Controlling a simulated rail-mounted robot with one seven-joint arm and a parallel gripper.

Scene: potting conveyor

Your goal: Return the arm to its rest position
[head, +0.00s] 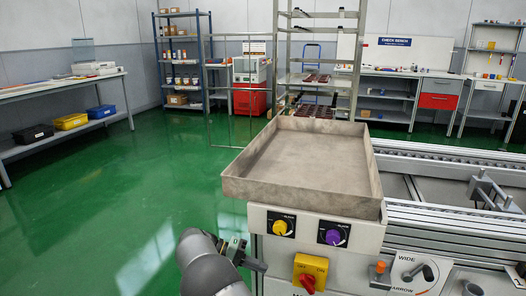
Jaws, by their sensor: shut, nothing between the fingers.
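My arm shows at the bottom of the head view as grey rounded links, in front of the conveyor machine. My gripper (258,265) is small and dark at the end of it, pointing right toward the machine's front panel, just left of the yellow knob. It is shut and empty. Its fingertips are small in the picture, and I cannot tell their exact gap from the panel.
A large empty tray (231,187) sits on the machine. Green floor (120,190) is clear at left; benches and shelves line the walls.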

